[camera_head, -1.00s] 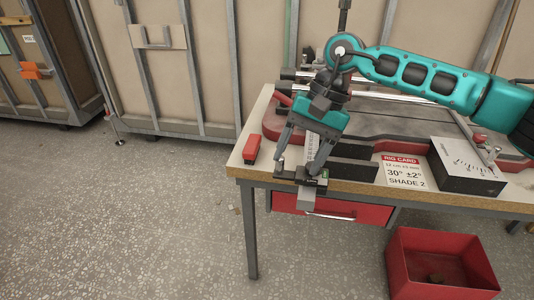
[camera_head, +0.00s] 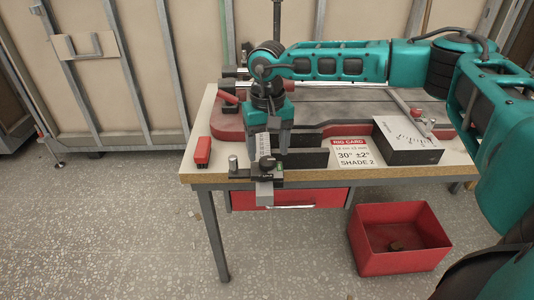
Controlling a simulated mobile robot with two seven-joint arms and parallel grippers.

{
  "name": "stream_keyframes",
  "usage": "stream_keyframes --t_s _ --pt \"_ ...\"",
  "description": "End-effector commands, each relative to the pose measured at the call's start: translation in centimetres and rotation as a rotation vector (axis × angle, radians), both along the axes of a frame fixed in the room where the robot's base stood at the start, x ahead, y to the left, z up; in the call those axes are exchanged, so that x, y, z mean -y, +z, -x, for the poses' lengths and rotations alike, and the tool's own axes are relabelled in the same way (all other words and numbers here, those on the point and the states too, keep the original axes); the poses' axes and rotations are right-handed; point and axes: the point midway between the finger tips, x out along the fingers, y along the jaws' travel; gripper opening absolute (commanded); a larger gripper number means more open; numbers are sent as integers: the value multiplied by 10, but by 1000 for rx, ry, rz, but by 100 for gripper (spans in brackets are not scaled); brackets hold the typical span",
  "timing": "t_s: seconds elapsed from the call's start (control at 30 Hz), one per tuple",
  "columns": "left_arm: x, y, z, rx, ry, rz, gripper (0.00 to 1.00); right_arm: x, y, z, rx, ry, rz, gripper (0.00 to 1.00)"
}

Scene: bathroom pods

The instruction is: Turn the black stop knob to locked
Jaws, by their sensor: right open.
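The black stop knob (camera_head: 267,163) sits on a dark stop bar at the front edge of the bench. The bar lies across a pale scale strip (camera_head: 262,146) that runs out past the edge. A silver knob (camera_head: 233,163) stands at the bar's left end. My teal right gripper (camera_head: 266,149) points down over the strip, with its fingers apart just behind or around the black knob. I cannot tell whether they touch it. The knob's pointer and markings are too small to read. My left gripper is out of view.
A red block (camera_head: 203,152) lies left on the bench (camera_head: 425,168). A rig card (camera_head: 351,154) reads "30° ±2°, SHADE 2". A grey box with a dial scale (camera_head: 408,140) stands right. A red bin (camera_head: 400,260) is on the floor, and a red drawer (camera_head: 290,196) under the bench.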

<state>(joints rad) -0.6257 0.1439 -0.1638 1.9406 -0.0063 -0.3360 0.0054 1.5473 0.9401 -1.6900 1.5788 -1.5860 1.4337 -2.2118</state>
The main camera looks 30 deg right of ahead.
Motion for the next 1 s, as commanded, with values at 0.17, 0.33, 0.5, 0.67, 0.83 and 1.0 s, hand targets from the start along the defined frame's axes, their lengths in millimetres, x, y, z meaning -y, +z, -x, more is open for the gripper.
stream_keyframes --t_s 0.17,0.33,0.5,0.67,0.83,1.0 --pt "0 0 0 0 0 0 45 0 -19 0 -1 1 1 67" --pt "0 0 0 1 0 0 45 -1 -24 0 1 1 0 67" --pt "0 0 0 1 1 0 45 -1 -24 0 1 0 -1 67" --pt "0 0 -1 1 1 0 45 -1 -24 0 1 0 -1 54" --pt "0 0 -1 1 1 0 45 -1 -24 0 1 0 -1 38" --pt "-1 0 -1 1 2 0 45 0 -24 0 1 0 0 22"
